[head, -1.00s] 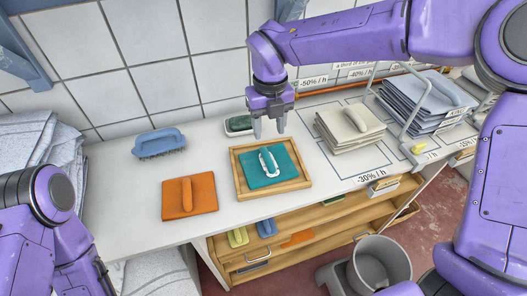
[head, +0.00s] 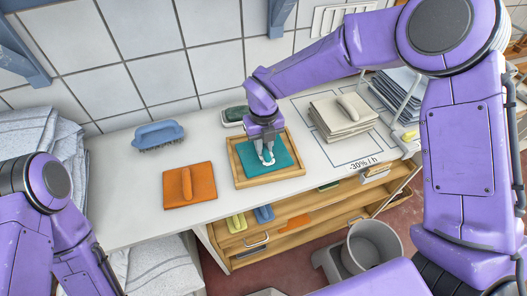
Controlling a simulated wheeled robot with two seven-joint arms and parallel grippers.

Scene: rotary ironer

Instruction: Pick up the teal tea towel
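The teal tea towel (head: 252,174) lies folded flat in a shallow wooden tray (head: 240,185) on the white counter.
An orange cloth with a handle (head: 202,192) lies left of the tray. Beige folded cloths (head: 344,121) are stacked to the right. A grey bin (head: 374,246) stands on the floor below open wooden drawers.

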